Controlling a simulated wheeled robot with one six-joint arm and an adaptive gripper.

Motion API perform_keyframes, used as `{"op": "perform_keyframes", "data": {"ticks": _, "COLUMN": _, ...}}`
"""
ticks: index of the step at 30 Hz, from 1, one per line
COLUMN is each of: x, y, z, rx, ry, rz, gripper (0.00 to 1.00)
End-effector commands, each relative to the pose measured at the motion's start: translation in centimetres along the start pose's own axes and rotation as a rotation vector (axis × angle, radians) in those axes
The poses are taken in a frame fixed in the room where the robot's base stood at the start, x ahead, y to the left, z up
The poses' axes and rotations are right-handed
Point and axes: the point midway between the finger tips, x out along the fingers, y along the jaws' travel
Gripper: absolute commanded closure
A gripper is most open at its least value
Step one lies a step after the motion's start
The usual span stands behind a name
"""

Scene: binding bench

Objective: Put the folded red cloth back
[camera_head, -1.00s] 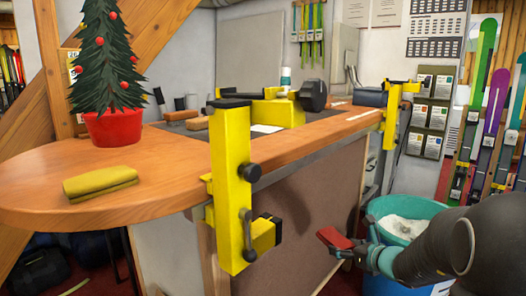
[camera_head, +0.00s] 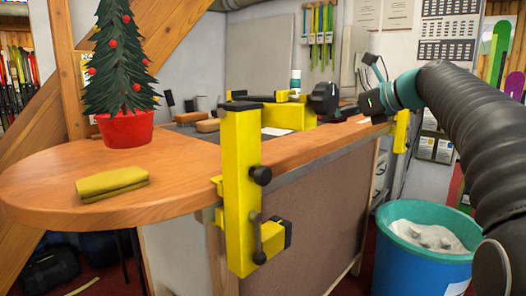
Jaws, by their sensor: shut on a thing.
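My gripper (camera_head: 362,106) is over the far right part of the wooden bench, past the near yellow clamp. Its jaws are small and partly hidden at this distance, and they are shut on the folded red cloth. The cloth itself cannot be made out now; a second ago it showed as a flat red piece in the jaws. A folded olive-yellow cloth (camera_head: 112,183) lies on the rounded left end of the bench top (camera_head: 60,190).
A small Christmas tree (camera_head: 122,62) in a red pot (camera_head: 126,128) stands on the bench. A yellow clamp (camera_head: 241,190) rises at the front edge. Brushes (camera_head: 207,125) and a yellow vise (camera_head: 285,116) are behind it. A blue bin (camera_head: 415,262) stands on the floor below my arm.

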Motion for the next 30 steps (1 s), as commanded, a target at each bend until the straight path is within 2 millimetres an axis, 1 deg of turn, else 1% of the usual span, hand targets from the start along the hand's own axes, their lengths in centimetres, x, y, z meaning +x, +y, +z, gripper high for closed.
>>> {"op": "perform_keyframes", "data": {"ticks": 1, "x": 0.0, "y": 0.1, "z": 1.0, "rx": -0.008, "ry": -0.001, "rz": 0.013, "gripper": 0.64}}
{"op": "perform_keyframes", "data": {"ticks": 4, "x": -0.1, "y": 0.3, "z": 2.4, "rx": -0.014, "ry": -0.001, "rz": 0.031, "gripper": 0.64}}
{"op": "perform_keyframes", "data": {"ticks": 6, "x": -0.2, "y": 0.5, "z": 3.0, "rx": -0.018, "ry": 0.0, "rz": 0.04, "gripper": 0.64}}
{"op": "perform_keyframes", "data": {"ticks": 9, "x": 0.1, "y": 0.9, "z": 3.3, "rx": -0.018, "ry": 0.0, "rz": 0.048, "gripper": 0.64}}
{"op": "perform_keyframes", "data": {"ticks": 11, "x": 0.6, "y": 1.4, "z": 3.2, "rx": -0.019, "ry": 0.0, "rz": 0.051, "gripper": 0.64}}
{"op": "perform_keyframes", "data": {"ticks": 14, "x": 2.1, "y": 2.7, "z": 2.8, "rx": -0.02, "ry": 0.0, "rz": 0.053, "gripper": 0.64}}
{"op": "perform_keyframes", "data": {"ticks": 15, "x": 2.9, "y": 3.2, "z": 2.4, "rx": -0.02, "ry": 0.001, "rz": 0.054, "gripper": 0.64}}
{"op": "perform_keyframes", "data": {"ticks": 24, "x": 8.0, "y": 7.3, "z": 0.7, "rx": -0.02, "ry": 0.0, "rz": 0.052, "gripper": 0.64}}
{"op": "perform_keyframes", "data": {"ticks": 27, "x": 9.2, "y": 8.2, "z": 0.4, "rx": -0.019, "ry": 0.0, "rz": 0.051, "gripper": 0.64}}
{"op": "perform_keyframes", "data": {"ticks": 30, "x": 9.9, "y": 8.8, "z": 0.2, "rx": -0.019, "ry": -0.001, "rz": 0.049, "gripper": 0.64}}
